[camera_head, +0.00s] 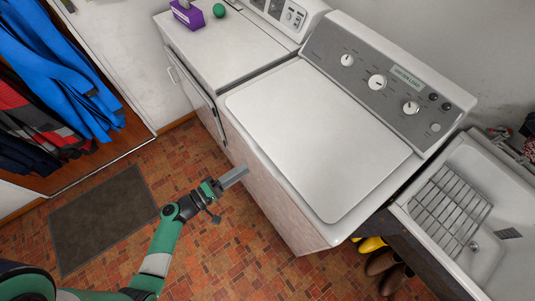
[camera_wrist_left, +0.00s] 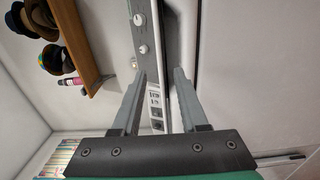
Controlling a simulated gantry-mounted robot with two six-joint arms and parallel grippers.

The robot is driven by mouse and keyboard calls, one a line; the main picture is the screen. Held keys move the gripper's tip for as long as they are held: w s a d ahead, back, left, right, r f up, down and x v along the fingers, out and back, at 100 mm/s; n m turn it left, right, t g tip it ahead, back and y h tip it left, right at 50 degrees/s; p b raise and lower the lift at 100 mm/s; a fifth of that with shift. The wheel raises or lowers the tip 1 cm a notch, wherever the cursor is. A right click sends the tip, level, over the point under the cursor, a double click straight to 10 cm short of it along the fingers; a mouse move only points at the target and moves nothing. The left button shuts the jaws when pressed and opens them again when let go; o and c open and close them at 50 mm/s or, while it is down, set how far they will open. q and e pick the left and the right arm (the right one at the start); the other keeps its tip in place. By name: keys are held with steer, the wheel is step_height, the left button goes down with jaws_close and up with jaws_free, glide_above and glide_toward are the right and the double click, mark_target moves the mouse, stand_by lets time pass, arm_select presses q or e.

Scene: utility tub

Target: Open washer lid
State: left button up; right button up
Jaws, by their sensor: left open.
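The white washer (camera_head: 268,190) stands in the middle of the head view, with a grey control panel (camera_head: 385,85) along its back. Its large white lid (camera_head: 320,140) lies flat and shut on top. My left gripper (camera_head: 243,173) is in front of the washer, near its front left side; whether it touches the front I cannot tell. In the left wrist view my left gripper (camera_wrist_left: 161,72) has its two fingers apart with nothing between them. That view shows a machine's panel and white surfaces beyond the fingers. My right gripper is not in view.
A second white machine (camera_head: 220,50) stands left of the washer, carrying a purple box (camera_head: 188,14) and a green ball (camera_head: 219,11). A utility sink (camera_head: 480,200) with a wire rack is at the right. Boots (camera_head: 382,262) stand below. A dark mat (camera_head: 103,218) lies on the floor.

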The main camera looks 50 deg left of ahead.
mark_target(267, 154)
arm_select(q)
steer(key=w, duration=0.3)
steer(key=w+d, duration=0.1)
steer(key=w, duration=0.6)
steer(key=shift+w+d+b, duration=0.1)
steer(key=shift+d+b, duration=0.05)
steer(key=shift+b, duration=0.25)
steer(key=shift+c, duration=0.2)
jaws_close()
steer(key=shift+r, duration=0.1)
stand_by(0.4)
